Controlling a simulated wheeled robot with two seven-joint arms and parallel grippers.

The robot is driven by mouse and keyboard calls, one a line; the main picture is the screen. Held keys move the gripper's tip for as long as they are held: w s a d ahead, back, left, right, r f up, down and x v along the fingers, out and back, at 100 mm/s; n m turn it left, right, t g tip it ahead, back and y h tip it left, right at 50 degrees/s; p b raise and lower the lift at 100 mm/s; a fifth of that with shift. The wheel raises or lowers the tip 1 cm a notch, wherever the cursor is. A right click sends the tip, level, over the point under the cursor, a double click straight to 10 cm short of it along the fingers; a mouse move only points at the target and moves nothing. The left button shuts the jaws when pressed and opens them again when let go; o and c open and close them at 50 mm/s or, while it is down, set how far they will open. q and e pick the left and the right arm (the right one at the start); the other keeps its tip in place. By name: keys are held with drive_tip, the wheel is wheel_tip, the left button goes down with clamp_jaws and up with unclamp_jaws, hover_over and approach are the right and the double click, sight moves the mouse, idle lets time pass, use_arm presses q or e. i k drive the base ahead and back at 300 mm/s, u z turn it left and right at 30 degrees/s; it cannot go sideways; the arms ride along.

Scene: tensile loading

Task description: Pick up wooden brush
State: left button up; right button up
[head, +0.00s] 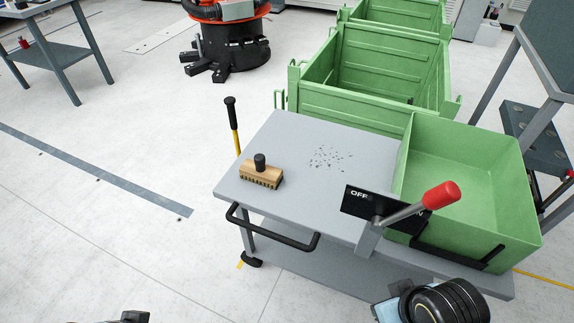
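The wooden brush (262,178) sits on the grey top of a cart (300,210), near its left edge. It has a light wood block, dark bristles facing down and a black knob on top. It stands free, with nothing touching it but the cart top. Neither gripper shows in the head view. Only a dark, rounded part of my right arm shows at the bottom right, and a small piece, likely of my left arm, at the bottom left edge.
Dark crumbs (330,158) lie scattered right of the brush. A green bin (470,165) and a red-knobbed lever (440,196) by an OFF plate (372,204) stand at the cart's right. A black handle (272,232) juts from its front; a yellow-black pole (234,125) rises at the left.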

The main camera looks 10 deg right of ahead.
sight(256, 170)
drive_tip(key=k, duration=0.5)
drive_tip(key=u, duration=0.9)
drive_tip(key=i, duration=0.85)
drive_tip(key=z, duration=2.35)
